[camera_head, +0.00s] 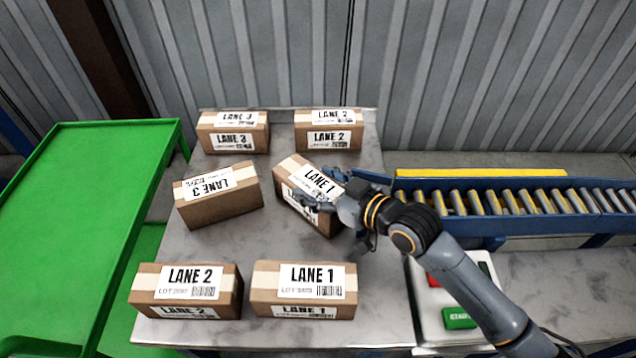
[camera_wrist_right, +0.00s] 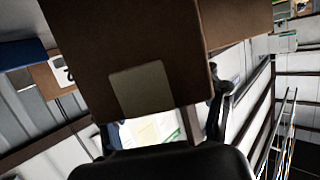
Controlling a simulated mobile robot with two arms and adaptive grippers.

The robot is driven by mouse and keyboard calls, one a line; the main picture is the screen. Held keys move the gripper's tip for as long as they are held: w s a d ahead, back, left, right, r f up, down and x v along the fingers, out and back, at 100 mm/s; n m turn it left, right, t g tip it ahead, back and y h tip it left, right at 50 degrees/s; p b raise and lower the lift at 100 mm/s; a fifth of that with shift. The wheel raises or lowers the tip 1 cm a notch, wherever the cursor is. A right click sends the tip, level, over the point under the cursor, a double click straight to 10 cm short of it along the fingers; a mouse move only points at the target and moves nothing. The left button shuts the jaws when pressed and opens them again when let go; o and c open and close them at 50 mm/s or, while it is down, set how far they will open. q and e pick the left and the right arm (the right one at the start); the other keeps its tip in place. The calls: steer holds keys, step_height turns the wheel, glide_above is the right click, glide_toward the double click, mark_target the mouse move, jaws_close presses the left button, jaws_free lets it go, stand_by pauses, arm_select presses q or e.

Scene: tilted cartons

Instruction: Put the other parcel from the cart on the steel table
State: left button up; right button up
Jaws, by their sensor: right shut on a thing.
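The steel table (camera_head: 232,240) bears several brown parcels with white lane labels. My right gripper (camera_head: 328,200) is shut on a LANE 1 parcel (camera_head: 296,172) at the table's middle right. That parcel is turned at an angle; I cannot tell whether its underside touches the table. In the right wrist view the brown side of a carton (camera_wrist_right: 120,40) fills the upper middle, close to the camera. The green cart (camera_head: 85,215) stands left of the table, and its visible top is empty. My left gripper is not in view.
A LANE 3 parcel (camera_head: 215,205) sits left of the held one. LANE 3 (camera_head: 205,135) and LANE 2 (camera_head: 357,136) parcels stand behind; LANE 2 (camera_head: 145,283) and LANE 1 (camera_head: 263,281) stand in front. A roller conveyor (camera_head: 500,202) and button box (camera_head: 430,320) are at right.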

steer(key=o, duration=1.5)
steer(key=shift+f, duration=0.1)
steer(key=shift+c, duration=0.2)
steer(key=v, duration=1.2)
steer(key=shift+r+b, duration=0.2)
steer(key=shift+b, duration=0.2)
